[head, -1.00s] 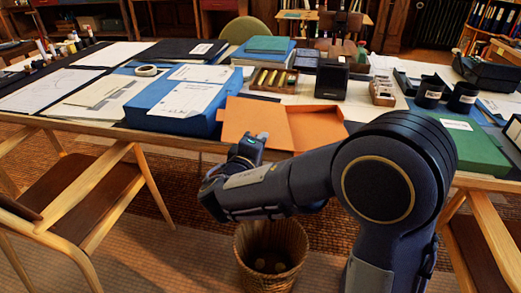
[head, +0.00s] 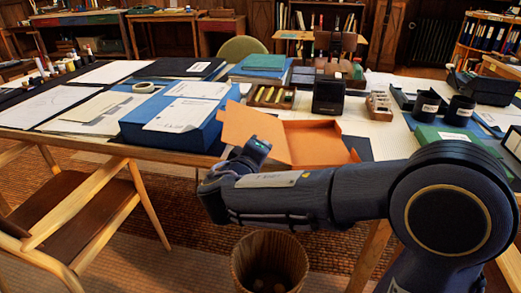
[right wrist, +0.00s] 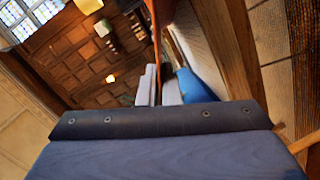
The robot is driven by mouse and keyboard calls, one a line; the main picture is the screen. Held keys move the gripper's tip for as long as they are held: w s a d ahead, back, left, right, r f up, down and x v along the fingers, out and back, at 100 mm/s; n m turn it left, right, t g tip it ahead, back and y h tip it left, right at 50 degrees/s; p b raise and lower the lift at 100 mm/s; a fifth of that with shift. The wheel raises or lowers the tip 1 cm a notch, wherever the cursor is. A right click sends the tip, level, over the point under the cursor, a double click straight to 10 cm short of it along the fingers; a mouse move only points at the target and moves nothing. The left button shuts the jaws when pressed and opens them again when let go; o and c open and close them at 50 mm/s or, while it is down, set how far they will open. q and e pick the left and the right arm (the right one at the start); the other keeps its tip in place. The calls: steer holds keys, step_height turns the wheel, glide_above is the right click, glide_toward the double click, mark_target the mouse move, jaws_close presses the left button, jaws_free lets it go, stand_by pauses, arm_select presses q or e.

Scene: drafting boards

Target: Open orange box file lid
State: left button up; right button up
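The orange box file lies on the table near its front edge in the head view. Its lid (head: 240,122) stands raised on the left side, tilted, and the shallow orange box (head: 312,133) is open to its right. My right arm comes in from the right, and its gripper (head: 257,149) is at the front of the lid, overlapping its lower part. My left gripper is out of view.
A blue box file (head: 150,132) with papers stands left of the orange one. A pencil tray (head: 272,97) and a black holder (head: 329,88) stand behind it. Black cups (head: 459,111) are at right. A wooden chair (head: 95,205) and a waste basket (head: 270,262) are in front.

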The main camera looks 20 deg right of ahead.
steer(key=o, duration=0.4)
steer(key=shift+c, duration=0.2)
steer(key=p+v, duration=0.1)
steer(key=v, duration=0.7)
steer(key=v, duration=0.8)
steer(key=shift+s+a, duration=0.3)
stand_by(0.4)
steer(key=shift+f, duration=0.1)
